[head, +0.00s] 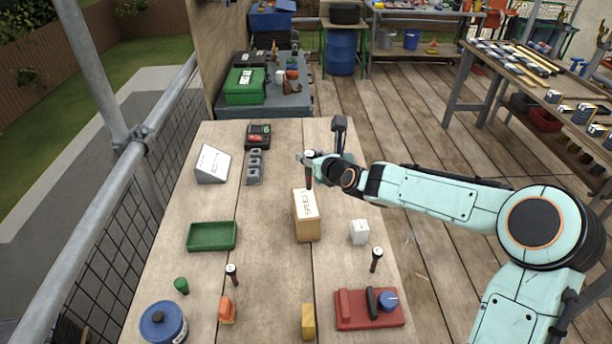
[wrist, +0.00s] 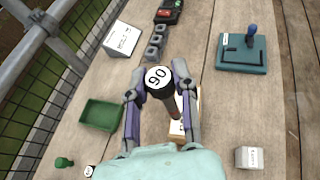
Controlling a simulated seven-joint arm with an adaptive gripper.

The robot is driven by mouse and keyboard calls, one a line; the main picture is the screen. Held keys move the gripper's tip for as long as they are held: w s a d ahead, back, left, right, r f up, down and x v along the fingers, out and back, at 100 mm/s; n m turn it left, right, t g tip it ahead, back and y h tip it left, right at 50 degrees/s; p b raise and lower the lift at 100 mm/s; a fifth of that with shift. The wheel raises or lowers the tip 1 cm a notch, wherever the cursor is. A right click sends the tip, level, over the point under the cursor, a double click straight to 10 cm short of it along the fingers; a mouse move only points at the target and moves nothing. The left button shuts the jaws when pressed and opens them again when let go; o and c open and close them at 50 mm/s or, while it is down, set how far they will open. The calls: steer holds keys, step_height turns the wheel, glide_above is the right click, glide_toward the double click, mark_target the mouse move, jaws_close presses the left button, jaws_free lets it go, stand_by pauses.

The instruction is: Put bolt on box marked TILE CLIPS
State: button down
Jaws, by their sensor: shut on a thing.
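My gripper (wrist: 158,95) is shut on a dark bolt (head: 309,177) and holds it upright. In the wrist view the bolt's white round top (wrist: 158,77) bears a number that looks like 90 or 06. In the head view, the bolt's lower end overlaps the upper part of a tan box (head: 308,230) with a white label on top, too small to read fully. In the wrist view the box (wrist: 178,127) is mostly hidden behind the bolt and gripper. I cannot tell whether bolt and box touch.
Two similar bolts stand at the front, left (head: 232,275) and right (head: 376,260). A green tray (head: 212,249) lies left of the box, a white cube (head: 359,232) right. A red fixture (head: 350,322) is in front. A teal fixture (wrist: 228,64) stands at the back right.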

steer(key=w+f, duration=0.4)
steer(key=f, duration=0.4)
steer(key=shift+w+a+f, duration=0.3)
steer(key=shift+f, duration=0.1)
steer(key=shift+f, duration=0.15)
steer(key=c, duration=0.9)
jaws_free()
